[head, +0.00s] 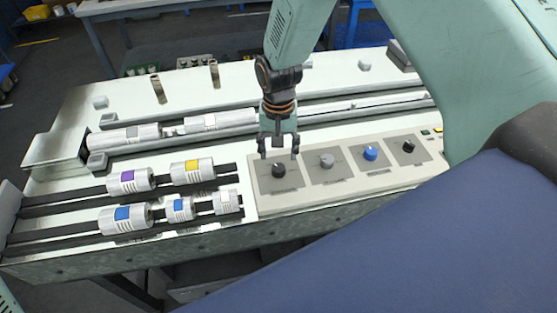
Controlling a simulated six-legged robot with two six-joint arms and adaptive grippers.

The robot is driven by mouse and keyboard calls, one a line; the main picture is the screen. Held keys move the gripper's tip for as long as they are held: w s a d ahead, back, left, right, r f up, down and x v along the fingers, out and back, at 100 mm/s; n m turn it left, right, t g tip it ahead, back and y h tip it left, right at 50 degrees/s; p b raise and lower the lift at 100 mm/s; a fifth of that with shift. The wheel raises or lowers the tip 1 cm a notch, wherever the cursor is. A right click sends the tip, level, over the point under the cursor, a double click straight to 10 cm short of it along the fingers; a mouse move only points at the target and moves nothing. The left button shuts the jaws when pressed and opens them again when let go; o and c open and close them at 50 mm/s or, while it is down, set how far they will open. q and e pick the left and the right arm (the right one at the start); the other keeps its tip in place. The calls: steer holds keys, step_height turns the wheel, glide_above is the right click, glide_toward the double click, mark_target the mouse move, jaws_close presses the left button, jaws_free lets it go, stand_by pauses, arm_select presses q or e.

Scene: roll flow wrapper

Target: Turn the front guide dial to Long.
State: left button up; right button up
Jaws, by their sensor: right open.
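A pale control panel (350,186) on the machine's front right carries a row of dials on grey plates. From left to right these are a black dial (279,170), a grey dial (327,160), a blue dial (370,152) and another black dial (408,146). The labels are too small to read, so I cannot tell which is the front guide dial or where Long lies. My right gripper (279,154) points down, open and empty, with its fingertips just above and behind the leftmost black dial. I cannot tell whether they touch it. My left gripper is out of view.
Left of the panel, several labelled rolls, one with a purple patch (127,181), lie on dark rails (60,205). Long rollers (340,112) run behind the panel. Two brown posts, one at the left (158,88), stand upright on the white deck.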

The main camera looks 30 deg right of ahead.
mark_target(279, 168)
step_height(279, 168, up, 7)
steer(key=shift+f, duration=0.15)
steer(key=shift+s, duration=0.15)
stand_by(0.5)
